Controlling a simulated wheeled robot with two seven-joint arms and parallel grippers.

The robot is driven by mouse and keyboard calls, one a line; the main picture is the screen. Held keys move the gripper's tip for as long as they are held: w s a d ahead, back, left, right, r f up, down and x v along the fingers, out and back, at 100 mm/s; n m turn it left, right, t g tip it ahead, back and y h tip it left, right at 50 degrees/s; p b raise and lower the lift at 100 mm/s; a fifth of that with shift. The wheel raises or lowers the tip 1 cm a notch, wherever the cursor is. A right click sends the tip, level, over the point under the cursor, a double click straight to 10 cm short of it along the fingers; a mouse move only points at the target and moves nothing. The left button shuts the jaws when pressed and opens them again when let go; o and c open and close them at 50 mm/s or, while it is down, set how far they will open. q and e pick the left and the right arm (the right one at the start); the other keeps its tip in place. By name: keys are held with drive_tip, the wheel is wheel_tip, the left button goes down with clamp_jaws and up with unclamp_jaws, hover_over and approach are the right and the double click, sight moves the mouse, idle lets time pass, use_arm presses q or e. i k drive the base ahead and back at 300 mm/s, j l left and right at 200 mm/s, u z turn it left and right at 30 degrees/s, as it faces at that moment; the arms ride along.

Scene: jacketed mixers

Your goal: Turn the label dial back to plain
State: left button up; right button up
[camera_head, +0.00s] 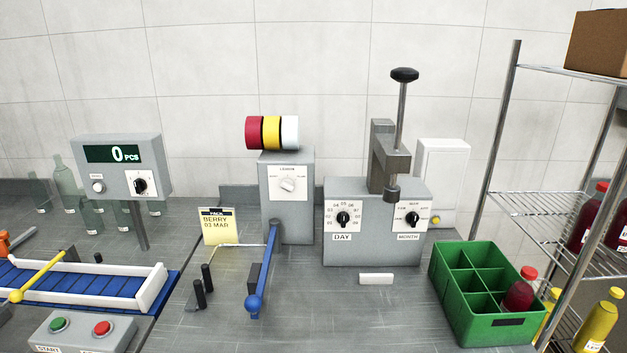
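The label dial (288,184) is a pale knob on a white plate on the front of a grey box (287,220) at the middle of the bench. The word above the knob reads LEMON; the side words are too small to read. Which way the knob points I cannot tell for sure. Red, yellow and white label rolls (272,133) sit on top of the box. Neither of my grippers is in view, and nothing touches the dial.
A blue lever (262,270) stands in front of the box, beside a BERRY 03 MAR card (217,226). The DAY/MONTH stamp press (376,222) is to the right, then a green crate (484,293) and a wire shelf. A conveyor (85,284) lies left.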

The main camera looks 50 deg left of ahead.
sight(287, 184)
drive_tip(key=u, duration=1.8)
